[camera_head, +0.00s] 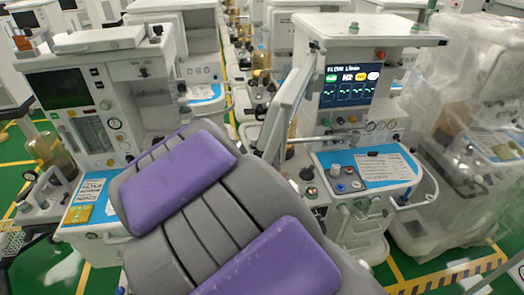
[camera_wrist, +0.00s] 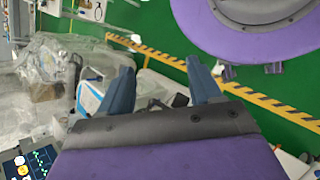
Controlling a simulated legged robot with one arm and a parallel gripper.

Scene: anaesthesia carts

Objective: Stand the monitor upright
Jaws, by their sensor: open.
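A lit monitor screen (camera_head: 350,86) with coloured tiles and green traces faces me on the middle cart, close to upright, below the cart's top shelf. Part of a lit screen also shows in the wrist view (camera_wrist: 28,163) at the lower left corner. A second, mostly dark screen (camera_head: 58,88) sits on the left cart, leaning back slightly. I cannot tell which one the task means. My gripper (camera_wrist: 162,88) is open, its two blue-grey fingers apart with nothing held between them. The fingers do not show in the head view.
The middle cart has a blue-topped work surface (camera_head: 368,170) with knobs. A plastic-wrapped cart (camera_head: 465,125) stands at the right. Yellow-striped tape (camera_head: 450,275) marks the green floor. More carts fill the back. My purple and grey arm covers the lower middle of the head view.

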